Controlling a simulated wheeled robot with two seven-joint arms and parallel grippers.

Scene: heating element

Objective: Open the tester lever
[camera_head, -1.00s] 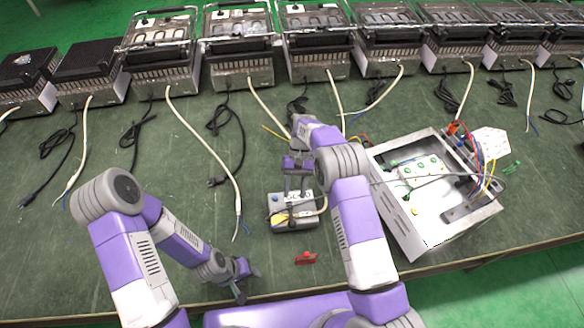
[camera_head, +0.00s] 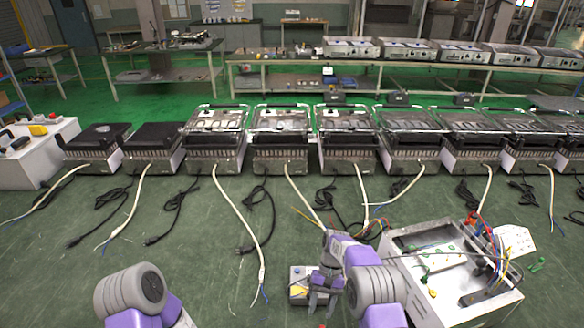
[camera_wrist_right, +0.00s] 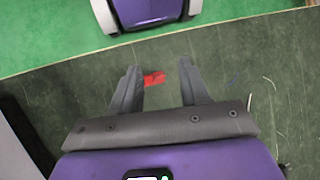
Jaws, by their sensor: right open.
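The tester is a small grey box (camera_head: 298,291) with a yellow patch, low in the head view, left of the large open metal case. My right gripper (camera_head: 322,305) points down in front of its right part and hides it. The tester's lever cannot be made out. In the right wrist view my right gripper (camera_wrist_right: 159,66) is open, with nothing between its fingers except a view of a red piece (camera_wrist_right: 154,79) lying on the table below. The tester is not seen in that view. Only a joint of my left arm shows at the bottom left; its gripper is out of frame.
A large open metal case (camera_head: 409,243) with coloured wires stands right of my right arm. A row of heaters (camera_head: 280,150) with white and black cables spans the back of the green table (camera_head: 200,285). The wrist view shows the table's edge and green floor (camera_wrist_right: 40,35).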

